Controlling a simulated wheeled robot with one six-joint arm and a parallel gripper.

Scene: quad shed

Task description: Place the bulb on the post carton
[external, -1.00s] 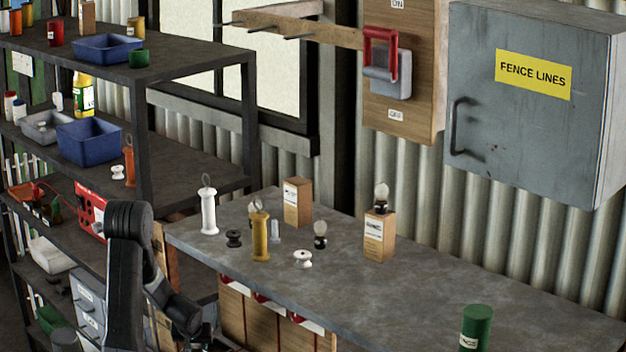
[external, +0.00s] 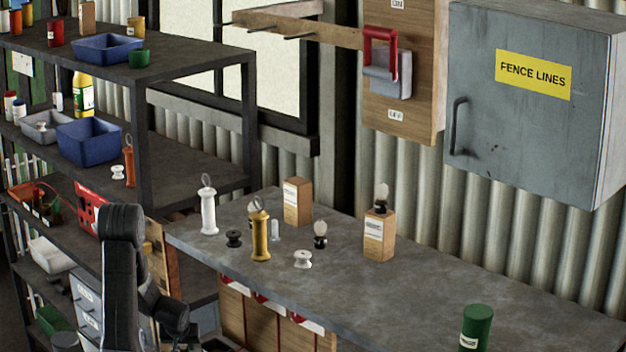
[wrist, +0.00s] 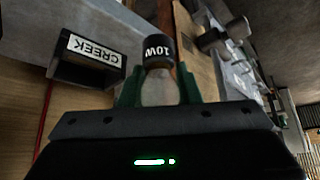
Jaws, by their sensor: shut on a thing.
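In the wrist view my gripper (wrist: 160,88) is shut on a bulb (wrist: 157,52) with a pale globe and a black base marked 10W. The globe is between the green finger pads and the base points away from me. In the external view the held bulb and my fingers are not visible. Two cartons stand on the bench: a plain-topped one (external: 297,203) at the back and another (external: 378,240) to its right with a bulb (external: 382,195) upright on top. Their labels are too small to read, so I cannot tell which is the post carton.
The bench (external: 420,285) also holds a white insulator (external: 208,208), a yellow one (external: 260,235), another dark-based bulb (external: 320,235), small spools and a green cylinder (external: 477,326). A bin labelled CREEK (wrist: 92,58) is close beside my gripper. Shelves (external: 195,160) stand at left.

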